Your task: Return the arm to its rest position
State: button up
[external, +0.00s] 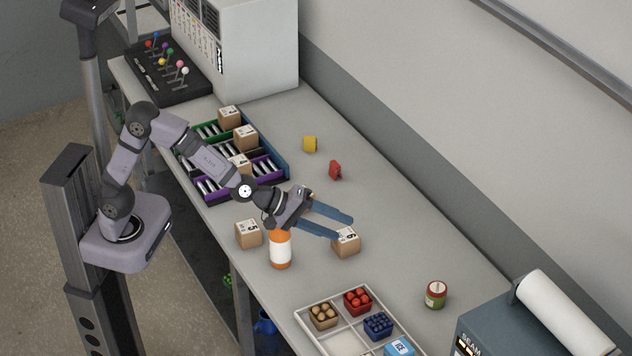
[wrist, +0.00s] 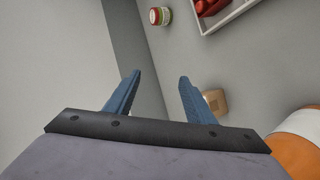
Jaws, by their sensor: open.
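My gripper (external: 345,227) reaches out over the middle of the bench (external: 400,254). Its two blue fingers are apart with nothing between them. In the wrist view my gripper (wrist: 160,92) also shows open and empty. One finger overlaps a cardboard box marked 6 (external: 345,243) in the external view. The box (wrist: 216,101) sits beyond the right finger in the wrist view. I cannot tell the exact gap between finger and box. An orange-and-white bottle (external: 280,248) stands upright just below my wrist in the picture.
Another box (external: 248,233) stands left of the bottle. A divided rack (external: 210,190) holds several boxes under my forearm. A white tray (external: 303,309), a green-and-red can (external: 436,294), a yellow piece (external: 310,144) and a red piece (external: 335,170) lie around. The bench along the wall is mostly clear.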

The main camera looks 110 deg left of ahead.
jog(key=s+d+f+m+g+h, duration=0.25)
jog(key=s+d+f+m, duration=0.2)
jog(key=s, duration=0.35)
jog(key=s+d+f+m+g+h, duration=0.1)
jog(key=s+d+f+m+g, duration=0.2)
jog(key=s+d+m, duration=0.3)
jog(key=s+f+m+g, duration=0.2)
jog(key=s+m+g, duration=0.1)
jog(key=s, duration=0.8)
jog(key=s+a+f+m+g, duration=0.1)
jog(key=s+f+m+g, duration=0.2)
jog(key=s, duration=0.8)
jog(key=shift+s+a+m+p, duration=0.25)
jog(key=shift+m+p, duration=0.2)
jog(key=shift+m, duration=0.7)
